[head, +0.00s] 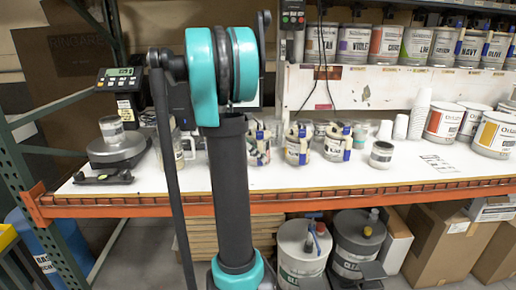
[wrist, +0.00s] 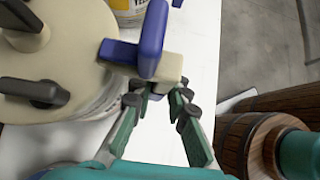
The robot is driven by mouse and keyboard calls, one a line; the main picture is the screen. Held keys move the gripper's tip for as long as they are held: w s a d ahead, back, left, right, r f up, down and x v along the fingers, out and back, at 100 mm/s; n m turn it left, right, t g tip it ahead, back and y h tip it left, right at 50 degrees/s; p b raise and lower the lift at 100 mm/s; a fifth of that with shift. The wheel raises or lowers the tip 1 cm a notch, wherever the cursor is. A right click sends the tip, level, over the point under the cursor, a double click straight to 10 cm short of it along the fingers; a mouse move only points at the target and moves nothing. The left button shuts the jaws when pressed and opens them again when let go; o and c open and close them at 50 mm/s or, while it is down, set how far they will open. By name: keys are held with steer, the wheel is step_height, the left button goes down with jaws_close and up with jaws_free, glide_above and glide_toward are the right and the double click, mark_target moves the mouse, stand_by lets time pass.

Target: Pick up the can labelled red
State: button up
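In the head view I cannot read the word red on any can. A can with a red-orange label (head: 388,42) stands on the upper shelf, and a can with a red label band (head: 445,121) stands on the bench at right. In the wrist view my gripper (wrist: 160,94) has its two fingers apart at a cream-lidded can (wrist: 65,55). The tips are by the cream block under the blue lever (wrist: 151,38) on the lid's edge. I cannot tell whether they grip it. This can's label is out of sight. The gripper is hidden behind my arm in the head view.
Lidded cans with blue parts (head: 297,145) stand mid-bench, with a small can (head: 381,155) to their right. A scale (head: 118,150) holds a can at left. White cups (head: 419,115) stand at right. Wooden barrels (wrist: 250,135) show at right in the wrist view.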

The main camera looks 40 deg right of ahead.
jaws_close()
steer(key=shift+r, duration=0.1)
step_height(320, 180, up, 26)
stand_by(1.2)
